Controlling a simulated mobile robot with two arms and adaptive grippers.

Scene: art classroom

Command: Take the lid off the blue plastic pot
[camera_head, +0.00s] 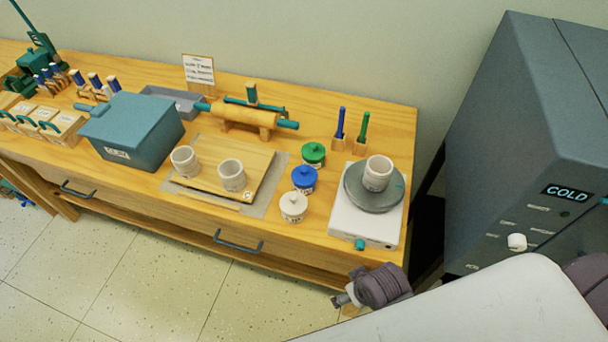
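The blue plastic pot (304,187) stands upright on the wooden table, between a green pot (313,154) behind it and a white pot (293,206) in front. Its blue lid (305,174), with a small knob on top, sits on it. My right gripper (345,298) is low at the table's front edge, in front of and to the right of the pots, apart from them. Its fingers are small and partly hidden, so I cannot tell whether they are open. My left gripper is not in view.
A white wheel unit (362,225) with a grey disc and a cup (378,173) stands right of the pots. A wooden board (262,165) with two cups lies left. Brushes in blocks (338,144) stand behind. A grey cabinet (500,130) stands right of the table.

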